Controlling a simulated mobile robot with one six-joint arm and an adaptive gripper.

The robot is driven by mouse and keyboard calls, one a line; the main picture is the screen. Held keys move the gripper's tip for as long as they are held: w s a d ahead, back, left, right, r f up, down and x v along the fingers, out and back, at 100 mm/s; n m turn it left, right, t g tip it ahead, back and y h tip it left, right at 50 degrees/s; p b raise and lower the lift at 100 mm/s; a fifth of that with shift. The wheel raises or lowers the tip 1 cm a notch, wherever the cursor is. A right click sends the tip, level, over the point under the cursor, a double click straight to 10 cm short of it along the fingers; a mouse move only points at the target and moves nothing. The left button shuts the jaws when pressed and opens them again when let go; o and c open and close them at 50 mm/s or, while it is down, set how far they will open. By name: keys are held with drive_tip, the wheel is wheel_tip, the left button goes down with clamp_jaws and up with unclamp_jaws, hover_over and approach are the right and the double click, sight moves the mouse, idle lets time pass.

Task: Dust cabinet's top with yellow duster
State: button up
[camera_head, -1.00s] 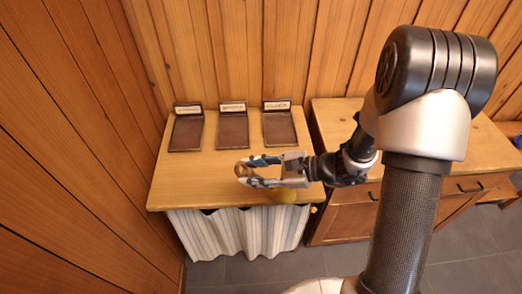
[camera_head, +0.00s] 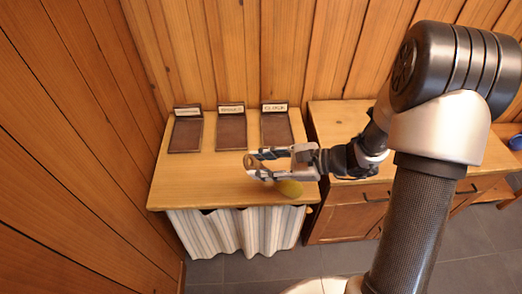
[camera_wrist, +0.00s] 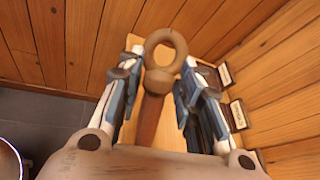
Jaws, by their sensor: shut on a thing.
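The cabinet's light wooden top (camera_head: 215,178) is in the head view, with a striped curtain below its front edge. My gripper (camera_head: 256,165) is over the right part of this top, near the front edge. Whether the head touches the top I cannot tell. In the wrist view, the duster's brown handle with a ring end (camera_wrist: 166,50) lies between the fingers of my gripper (camera_wrist: 155,78). The yellow head is hidden there.
Three dark brown trays with label cards, left (camera_head: 186,134), middle (camera_head: 231,132) and right (camera_head: 277,128), stand along the back of the top. A wooden wall is behind and at the left. A drawer cabinet (camera_head: 350,196) stands to the right. The front left top is clear.

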sight(248, 156)
drive_tip(key=shift+r+p, duration=1.3)
drive_tip(key=shift+r, duration=0.7)
